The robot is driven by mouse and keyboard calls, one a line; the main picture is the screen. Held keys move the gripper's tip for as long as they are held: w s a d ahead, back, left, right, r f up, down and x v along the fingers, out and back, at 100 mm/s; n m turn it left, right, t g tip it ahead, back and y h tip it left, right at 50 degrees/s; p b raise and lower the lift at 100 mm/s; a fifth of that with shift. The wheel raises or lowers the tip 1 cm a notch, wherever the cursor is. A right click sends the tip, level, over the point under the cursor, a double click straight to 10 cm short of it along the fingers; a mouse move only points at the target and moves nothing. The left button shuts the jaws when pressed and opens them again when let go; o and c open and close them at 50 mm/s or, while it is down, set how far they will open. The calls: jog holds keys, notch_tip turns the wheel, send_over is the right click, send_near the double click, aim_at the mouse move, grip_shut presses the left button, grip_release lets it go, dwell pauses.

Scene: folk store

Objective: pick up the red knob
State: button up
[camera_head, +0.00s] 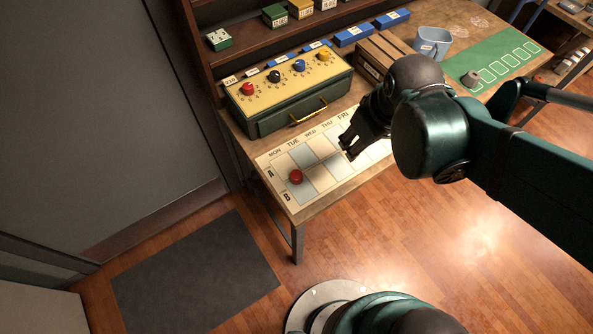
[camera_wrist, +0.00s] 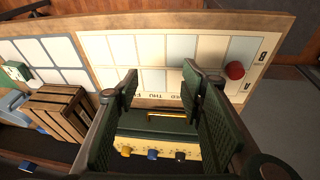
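A loose round red knob (camera_head: 295,176) lies on the calendar board (camera_head: 322,187), near its left end by the A and B row labels. It also shows in the wrist view (camera_wrist: 235,70), right of my fingers. A second red knob (camera_head: 248,89) sits at the left of the yellow panel on the green box (camera_head: 290,115), beside black, blue and yellow knobs. My gripper (camera_head: 347,146) is open and empty, above the board and to the right of the loose knob. In the wrist view the two fingers of my gripper (camera_wrist: 162,85) are spread apart.
A wooden crate (camera_head: 377,55), a blue-grey bin (camera_head: 432,42) and a green mat (camera_head: 497,60) stand farther right on the table. Shelves with small boxes (camera_head: 275,15) rise behind. The board around the loose knob is clear. The table's front edge is close to it.

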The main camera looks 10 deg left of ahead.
aim_at(296, 174)
jog(key=s+a+n+g+p, duration=0.1)
jog(key=a+n+p, duration=0.1)
jog(key=a, duration=0.2)
jog(key=s+a+f+n+g+p, duration=0.1)
jog(key=s+a+n+p, duration=0.1)
jog(key=a, duration=0.3)
jog(key=s+a+f+n+g+h+p, duration=0.1)
jog(key=s+a+n+p, duration=0.1)
jog(key=a, duration=0.3)
jog(key=shift+s+f+n+p, duration=0.1)
jog(key=shift+s+n+p, duration=0.15)
jog(key=shift+n+p, duration=0.5)
jog(key=shift+s+a+f+n, duration=0.25)
jog(key=shift+s+a+n, duration=0.15)
jog(key=shift+s+n, duration=0.05)
jog(key=shift+f, duration=0.15)
jog(key=shift+f, duration=1.2)
jog(key=shift+f, duration=0.1)
jog(key=shift+a+f+b, duration=0.15)
jog(key=shift+f+b, duration=0.5)
jog(key=shift+f, duration=1.85)
jog(key=c, duration=0.9)
